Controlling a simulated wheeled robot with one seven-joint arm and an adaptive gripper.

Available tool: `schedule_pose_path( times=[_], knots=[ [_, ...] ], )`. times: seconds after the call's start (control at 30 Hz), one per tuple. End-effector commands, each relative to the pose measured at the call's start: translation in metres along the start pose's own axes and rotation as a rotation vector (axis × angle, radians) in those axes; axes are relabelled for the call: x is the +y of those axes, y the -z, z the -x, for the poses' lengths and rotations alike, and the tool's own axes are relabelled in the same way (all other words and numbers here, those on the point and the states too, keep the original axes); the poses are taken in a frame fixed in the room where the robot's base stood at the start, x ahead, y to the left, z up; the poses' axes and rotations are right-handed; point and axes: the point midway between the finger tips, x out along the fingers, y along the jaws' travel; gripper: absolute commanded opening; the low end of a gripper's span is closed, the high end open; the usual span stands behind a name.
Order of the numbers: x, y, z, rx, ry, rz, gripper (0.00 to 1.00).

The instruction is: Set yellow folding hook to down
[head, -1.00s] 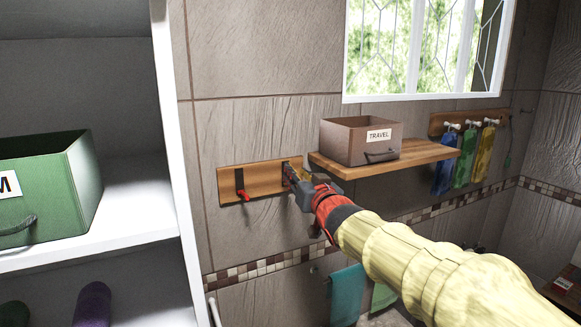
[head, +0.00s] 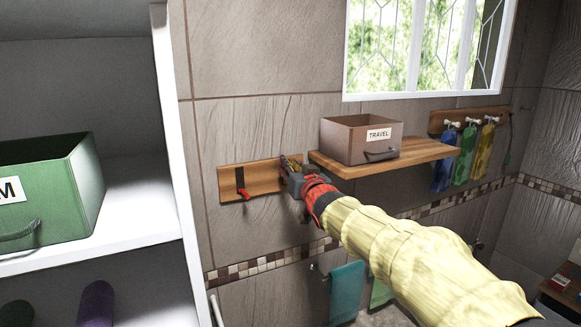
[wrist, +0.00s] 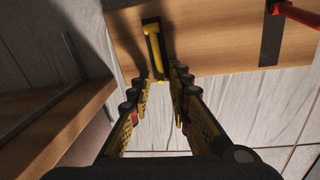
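The yellow folding hook (wrist: 155,45) sits on a dark plate on the wooden wall board (wrist: 210,40) in the wrist view. Its yellow arm points toward my gripper, with its end near the gap between the fingertips. My gripper (wrist: 160,84) is open, one finger on each side of that end; I cannot tell whether either finger touches it. In the head view my gripper (head: 288,170) is at the right end of the board (head: 262,179) and mostly hides the yellow hook.
A red hook (head: 243,193) is on the board's left part. A wooden shelf (head: 420,158) with a TRAVEL box (head: 345,143) is close on the right. A white shelf unit (head: 130,225) with a green box (head: 60,195) stands at left. Towels hang below.

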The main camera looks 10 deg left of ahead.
Motion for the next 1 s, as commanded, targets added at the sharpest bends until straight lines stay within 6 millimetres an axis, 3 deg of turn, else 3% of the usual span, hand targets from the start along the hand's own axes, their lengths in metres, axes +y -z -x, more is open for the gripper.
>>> schedule_pose_path(
  times=[0.3, 1.0],
  knots=[
    [0.0002, 0.0000, 0.0001, 0.000, 0.000, 0.000, 0.00],
    [0.0006, 0.0001, 0.0002, 0.000, -0.001, 0.000, 0.00]
  ],
)
